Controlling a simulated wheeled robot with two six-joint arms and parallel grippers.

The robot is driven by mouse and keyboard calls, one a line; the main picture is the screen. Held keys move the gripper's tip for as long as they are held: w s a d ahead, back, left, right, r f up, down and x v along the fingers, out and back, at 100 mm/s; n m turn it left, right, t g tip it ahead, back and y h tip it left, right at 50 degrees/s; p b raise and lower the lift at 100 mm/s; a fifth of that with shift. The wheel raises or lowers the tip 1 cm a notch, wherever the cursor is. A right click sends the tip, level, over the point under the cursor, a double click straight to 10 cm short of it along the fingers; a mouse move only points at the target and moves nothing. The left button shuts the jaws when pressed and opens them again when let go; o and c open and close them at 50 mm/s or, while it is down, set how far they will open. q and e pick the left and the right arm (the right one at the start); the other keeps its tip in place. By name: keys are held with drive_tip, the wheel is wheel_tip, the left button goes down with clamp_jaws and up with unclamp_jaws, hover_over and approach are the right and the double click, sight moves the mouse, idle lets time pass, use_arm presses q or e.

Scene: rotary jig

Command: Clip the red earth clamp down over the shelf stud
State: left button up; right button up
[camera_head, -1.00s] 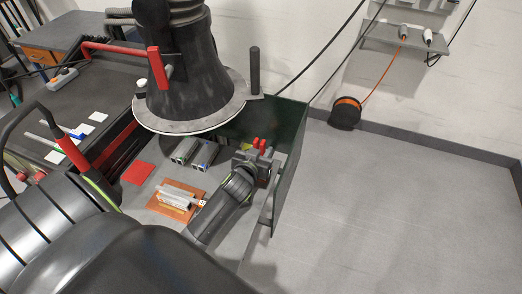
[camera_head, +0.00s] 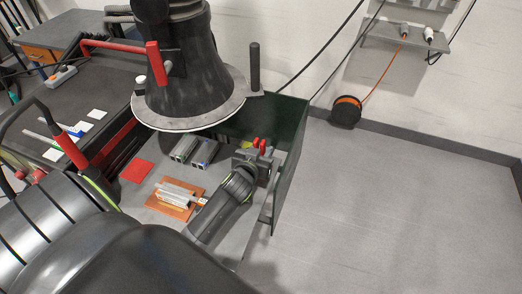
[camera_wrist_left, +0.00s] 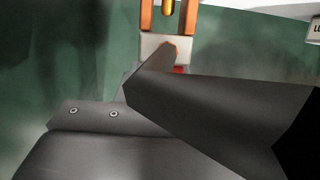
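My left gripper (camera_head: 247,166) is at the inner side of a dark green panel in the head view. Two small red pieces (camera_head: 260,146), possibly parts of the red earth clamp, stand up at its fingertips. In the left wrist view, dark fingers (camera_wrist_left: 163,60) reach a pale grey block with a two-pronged orange piece (camera_wrist_left: 147,17). A brass pin (camera_wrist_left: 168,8), possibly the stud, shows between the prongs. A bit of red (camera_wrist_left: 180,70) shows behind the fingertip. The near finger hides the contact, so I cannot tell whether anything is gripped. My right gripper is not in view.
The green panel (camera_head: 290,165) rises close to the gripper's right. A dark bell-shaped column with a pale round flange (camera_head: 190,118) stands behind. An orange mat (camera_head: 158,207) with metal pieces and a red card (camera_head: 136,171) lie left. Open floor (camera_head: 400,210) is at right.

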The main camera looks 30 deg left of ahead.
use_arm(q)
drive_tip(key=o, duration=0.4)
drive_tip(key=b+v, duration=0.2)
drive_tip(key=v, duration=1.5)
drive_tip(key=shift+s+d, duration=0.15)
drive_tip(key=shift+s, duration=0.1)
